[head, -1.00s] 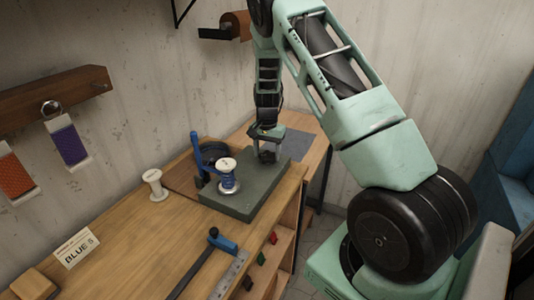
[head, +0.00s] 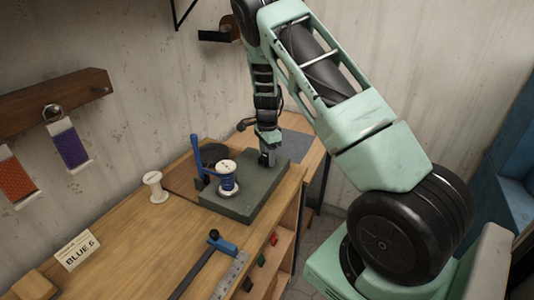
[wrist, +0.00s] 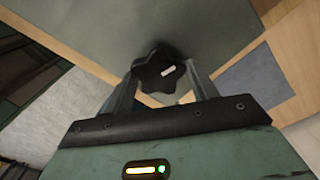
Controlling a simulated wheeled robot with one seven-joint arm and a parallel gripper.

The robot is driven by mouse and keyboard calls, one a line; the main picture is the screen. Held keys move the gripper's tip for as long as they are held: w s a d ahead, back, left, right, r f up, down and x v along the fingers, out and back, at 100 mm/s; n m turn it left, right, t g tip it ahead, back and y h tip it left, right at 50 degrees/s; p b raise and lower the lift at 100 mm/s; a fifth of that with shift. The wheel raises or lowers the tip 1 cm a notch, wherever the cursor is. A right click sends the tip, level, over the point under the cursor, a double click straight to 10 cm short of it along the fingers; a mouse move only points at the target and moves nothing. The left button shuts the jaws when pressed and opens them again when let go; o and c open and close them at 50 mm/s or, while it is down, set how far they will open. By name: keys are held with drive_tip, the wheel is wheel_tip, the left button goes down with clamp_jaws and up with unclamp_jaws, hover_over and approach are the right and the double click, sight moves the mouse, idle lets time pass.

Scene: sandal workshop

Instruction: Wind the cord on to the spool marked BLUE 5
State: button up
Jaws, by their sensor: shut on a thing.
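A white spool with blue cord (head: 229,184) stands upright on a grey-green block (head: 239,206) on the bench. Beside it stands a blue lever (head: 196,158). A card (head: 77,250) reading BLUE 5 lies at the bench's left. I cannot read a mark on the spool. My gripper (head: 267,159) is at the far end of the block. In the wrist view, my gripper (wrist: 160,80) is shut on a black lobed knob (wrist: 158,72) with a small pale mark. The knob is hidden by my gripper in the head view.
An empty white spool (head: 155,187) stands left of the block. A dark bar with a blue fitting (head: 222,243) and a metal rule (head: 231,276) lie in front. Orange and purple samples hang on the wall. A wooden piece (head: 35,285) lies at the near left.

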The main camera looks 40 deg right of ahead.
sight(267, 157)
drive_tip(key=shift+m, duration=0.3)
drive_tip(key=o, duration=1)
wheel_tip(267, 157, up, 18)
drive_tip(key=b, duration=0.3)
drive_tip(key=shift+f, duration=0.25)
